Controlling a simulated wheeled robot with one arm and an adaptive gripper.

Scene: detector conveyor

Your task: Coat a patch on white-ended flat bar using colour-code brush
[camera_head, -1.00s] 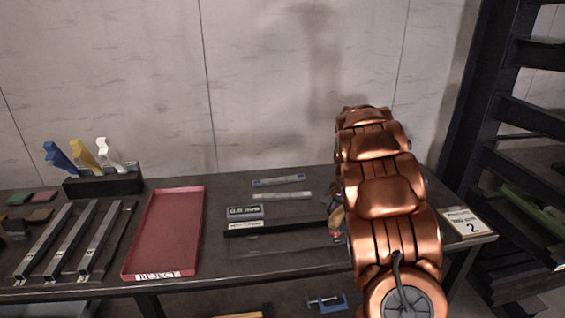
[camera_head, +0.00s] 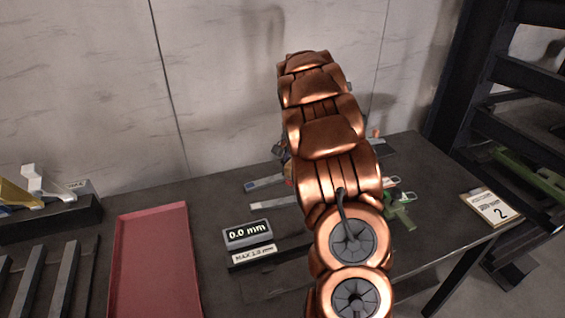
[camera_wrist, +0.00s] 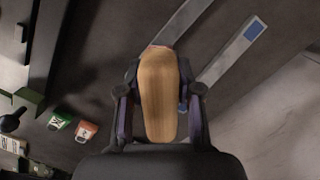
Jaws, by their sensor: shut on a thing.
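My gripper (camera_wrist: 160,112) is shut on a wooden-handled brush (camera_wrist: 161,90), seen in the wrist view. The brush's far end is hidden behind its handle. The pale flat bar (camera_wrist: 188,16) runs beneath and beyond the handle; it also shows in the head view (camera_head: 272,202), partly behind my arm. Its end colour is not clear. A second flat bar with a blue end (camera_wrist: 235,47) lies beside it; in the head view it is the farther bar (camera_head: 262,183). Whether the brush touches a bar cannot be told. My arm hides the gripper in the head view.
A gauge reading 0.0 mm (camera_head: 247,233) stands nearer, with a MAX label (camera_head: 253,254). A red tray (camera_head: 152,262) is at left. A green object (camera_head: 399,212) is right of my arm. A card marked 2 (camera_head: 489,208) lies at the right edge. Small green (camera_wrist: 60,121) and orange (camera_wrist: 86,131) items show.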

